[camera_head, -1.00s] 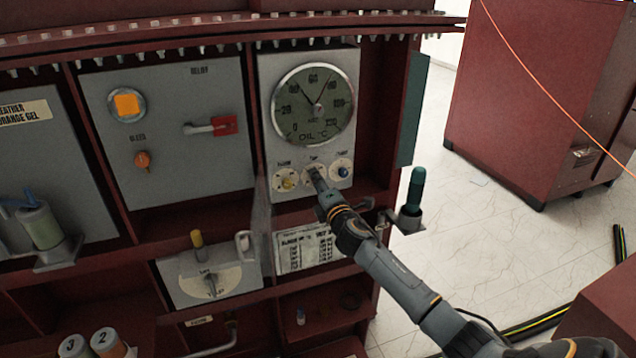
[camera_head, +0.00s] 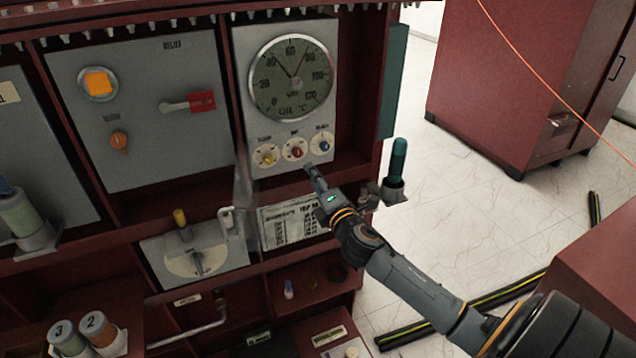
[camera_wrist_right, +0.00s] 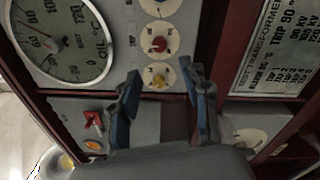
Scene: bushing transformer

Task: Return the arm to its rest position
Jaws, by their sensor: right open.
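My right gripper (camera_head: 312,176) is in front of the red cabinet, just below the row of three knobs, seen from behind in the head view. In the right wrist view the right gripper (camera_wrist_right: 163,95) is open, with its two blue-grey fingers apart and nothing between them. The yellow knob (camera_head: 267,158), red knob (camera_head: 296,152) and blue knob (camera_head: 323,146) sit under the oil temperature gauge (camera_head: 291,80). The red knob (camera_wrist_right: 159,44) and yellow knob (camera_wrist_right: 158,80) lie beyond the fingertips in the wrist view. My left gripper is not in view.
A red cabinet (camera_head: 500,85) stands behind right; white floor (camera_head: 440,235) lies between.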

